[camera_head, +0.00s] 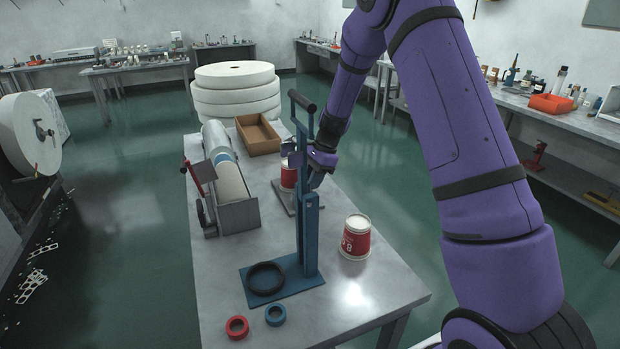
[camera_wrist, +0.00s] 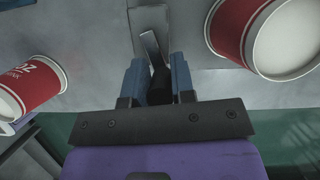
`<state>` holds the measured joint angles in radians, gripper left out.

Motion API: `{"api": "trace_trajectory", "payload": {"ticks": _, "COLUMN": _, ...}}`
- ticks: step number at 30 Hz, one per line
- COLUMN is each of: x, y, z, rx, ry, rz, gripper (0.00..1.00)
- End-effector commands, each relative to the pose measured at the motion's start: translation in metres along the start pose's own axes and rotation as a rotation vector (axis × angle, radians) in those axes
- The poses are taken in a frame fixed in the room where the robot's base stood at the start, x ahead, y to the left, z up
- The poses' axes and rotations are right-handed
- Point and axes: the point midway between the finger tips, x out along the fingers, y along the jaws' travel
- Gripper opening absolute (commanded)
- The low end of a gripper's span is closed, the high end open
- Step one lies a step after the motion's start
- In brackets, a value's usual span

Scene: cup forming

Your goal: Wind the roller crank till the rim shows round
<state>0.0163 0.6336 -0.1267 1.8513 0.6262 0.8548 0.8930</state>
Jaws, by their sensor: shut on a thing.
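My gripper (camera_head: 308,166) is at mid-table, behind the upright of the blue lever press (camera_head: 308,235), which partly hides it. In the wrist view my gripper (camera_wrist: 160,88) is shut on a short dark crank handle (camera_wrist: 159,84), joined to a grey metal crank arm (camera_wrist: 149,46). A grey base plate (camera_head: 281,198) lies under it, mostly hidden. A red-and-white cup (camera_head: 288,178) stands there, partly hidden by the press; whether its rim is round cannot be told. Another red-and-white cup (camera_head: 355,237) stands upright right of the press. Two cups flank the gripper in the wrist view.
A paper-roll holder with a red handle (camera_head: 200,173) stands at the left of the table, with a cardboard tray (camera_head: 257,134) behind. A black ring (camera_head: 265,278) lies on the press base. Red tape (camera_head: 237,327) and blue tape (camera_head: 275,315) lie in front. The right front table is clear.

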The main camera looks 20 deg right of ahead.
Motion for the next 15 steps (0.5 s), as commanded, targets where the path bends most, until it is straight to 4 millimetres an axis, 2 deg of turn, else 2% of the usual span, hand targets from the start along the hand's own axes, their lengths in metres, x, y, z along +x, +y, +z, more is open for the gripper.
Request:
{"api": "trace_trajectory", "payload": {"ticks": 6, "x": -0.0004, "y": 0.0053, "z": 0.0004, "rx": 0.137, "ry": -0.001, "rz": -0.056, "gripper": 0.00}}
{"api": "trace_trajectory", "payload": {"ticks": 15, "x": 0.0001, "y": 0.0088, "z": -0.0001, "rx": 0.244, "ry": -0.001, "rz": -0.100, "gripper": 0.00}}
